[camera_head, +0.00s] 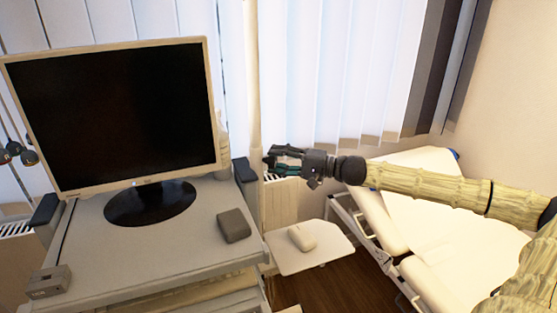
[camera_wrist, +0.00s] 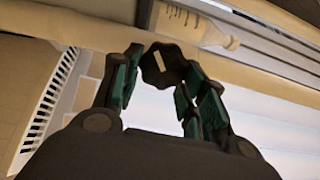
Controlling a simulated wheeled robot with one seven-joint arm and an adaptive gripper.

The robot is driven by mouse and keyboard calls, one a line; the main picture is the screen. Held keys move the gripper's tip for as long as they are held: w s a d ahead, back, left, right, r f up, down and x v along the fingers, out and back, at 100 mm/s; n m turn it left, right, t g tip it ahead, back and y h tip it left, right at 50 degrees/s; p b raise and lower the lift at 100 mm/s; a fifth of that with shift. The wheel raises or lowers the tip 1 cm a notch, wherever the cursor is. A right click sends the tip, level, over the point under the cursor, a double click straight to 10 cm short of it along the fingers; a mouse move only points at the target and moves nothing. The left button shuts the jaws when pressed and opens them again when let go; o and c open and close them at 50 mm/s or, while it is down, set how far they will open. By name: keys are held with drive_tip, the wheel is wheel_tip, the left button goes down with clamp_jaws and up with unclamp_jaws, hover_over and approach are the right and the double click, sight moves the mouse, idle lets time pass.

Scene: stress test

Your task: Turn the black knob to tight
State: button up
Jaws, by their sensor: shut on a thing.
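The black knob (camera_wrist: 160,70) is a lobed disc with a pale bar-shaped mark on its face, seen between my fingertips in the wrist view. It sits against a beige pole (camera_wrist: 85,32), which stands upright beside the monitor cart in the head view (camera_head: 256,90). My gripper (camera_wrist: 160,76) has its dark and green fingers on both sides of the knob, shut on it. In the head view my gripper (camera_head: 272,158) reaches the pole from the right, and the fingers largely hide the knob.
A monitor (camera_head: 115,110) stands on a grey cart (camera_head: 170,240) at the left, with a small dark box (camera_head: 234,225) on the cart. A white side tray (camera_head: 325,258) holds a mouse (camera_head: 302,237). A white reclining bed (camera_head: 430,190) is behind my arm. A bottle (camera_wrist: 205,28) shows beyond the pole.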

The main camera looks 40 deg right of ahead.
drive_tip(key=shift+d+r, duration=0.1)
drive_tip(key=shift+d, duration=0.05)
drive_tip(key=o, duration=0.9)
drive_tip(key=shift+s+d, duration=0.1)
drive_tip(key=shift+s, duration=0.05)
drive_tip(key=shift+v, duration=5.9)
drive_tip(key=shift+d, duration=0.1)
